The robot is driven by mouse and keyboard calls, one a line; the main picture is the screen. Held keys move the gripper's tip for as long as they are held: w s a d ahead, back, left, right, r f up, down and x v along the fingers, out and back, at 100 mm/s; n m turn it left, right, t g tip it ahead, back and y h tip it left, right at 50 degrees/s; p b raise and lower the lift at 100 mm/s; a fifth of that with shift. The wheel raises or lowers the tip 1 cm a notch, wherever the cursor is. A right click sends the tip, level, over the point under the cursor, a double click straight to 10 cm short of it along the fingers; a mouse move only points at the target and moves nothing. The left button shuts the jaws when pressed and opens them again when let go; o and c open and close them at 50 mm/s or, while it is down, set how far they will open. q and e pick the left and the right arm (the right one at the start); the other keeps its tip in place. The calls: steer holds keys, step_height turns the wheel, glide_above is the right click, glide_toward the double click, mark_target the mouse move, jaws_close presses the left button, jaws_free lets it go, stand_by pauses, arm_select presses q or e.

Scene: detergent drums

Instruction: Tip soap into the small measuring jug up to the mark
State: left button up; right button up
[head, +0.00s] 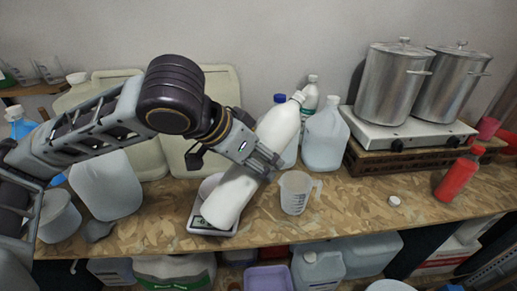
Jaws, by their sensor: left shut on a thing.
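I cannot tell whether the base touches the scale. The small clear measuring jug (294,194) stands upright on the bench just right of the bottle, its handle to the right. Its mark and any contents are too small to make out. My right gripper is not in view.
Behind stand a blue-capped container (288,152), a green-labelled bottle (309,100) and a translucent jug (325,138). A small white cap (394,201) lies on the wooden bench (350,205). A red bottle (458,178) and a stove (410,136) with two steel pots are at right.

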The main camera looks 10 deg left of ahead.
arm_select(q)
steer(key=shift+s+a+f+g+y, duration=0.1)
steer(key=shift+f+g+y, duration=0.35)
steer(key=shift+f, duration=0.55)
steer(key=shift+s+a+f+g+y+p, duration=0.15)
steer(key=shift+f+g+y+p, duration=0.15)
steer(key=shift+f+g, duration=0.25)
steer(key=shift+s+f+g, duration=0.15)
steer(key=shift+f+g, duration=0.15)
steer(key=shift+f, duration=0.65)
steer(key=shift+s+a+f+g+y, duration=0.15)
steer(key=shift+f+g+y, duration=0.4)
steer(key=shift+f, duration=0.35)
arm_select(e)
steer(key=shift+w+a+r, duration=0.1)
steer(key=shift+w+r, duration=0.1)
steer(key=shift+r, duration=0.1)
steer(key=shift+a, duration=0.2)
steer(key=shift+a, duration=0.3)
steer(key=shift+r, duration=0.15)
